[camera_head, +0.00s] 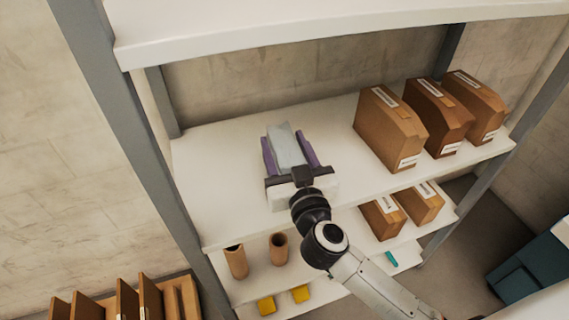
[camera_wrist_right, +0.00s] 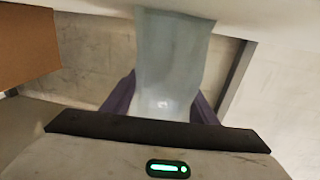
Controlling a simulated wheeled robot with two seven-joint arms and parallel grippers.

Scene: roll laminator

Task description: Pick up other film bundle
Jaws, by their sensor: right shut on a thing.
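A pale blue-grey film bundle (camera_head: 287,147) is between the purple fingers of my right gripper (camera_head: 289,150), over the left part of the middle shelf. The gripper is shut on it. In the right wrist view the film bundle (camera_wrist_right: 175,60) stretches away from the camera between the two purple fingers of the right gripper (camera_wrist_right: 160,100). Whether it touches the shelf I cannot tell. My left gripper is not in view.
Several brown boxes (camera_head: 390,128) stand on the right of the middle shelf (camera_head: 220,160). An upper shelf (camera_head: 300,28) hangs above. Below are smaller boxes (camera_head: 382,217), two brown tubes (camera_head: 236,262) and yellow items (camera_head: 300,294). A grey post (camera_head: 125,120) stands at left.

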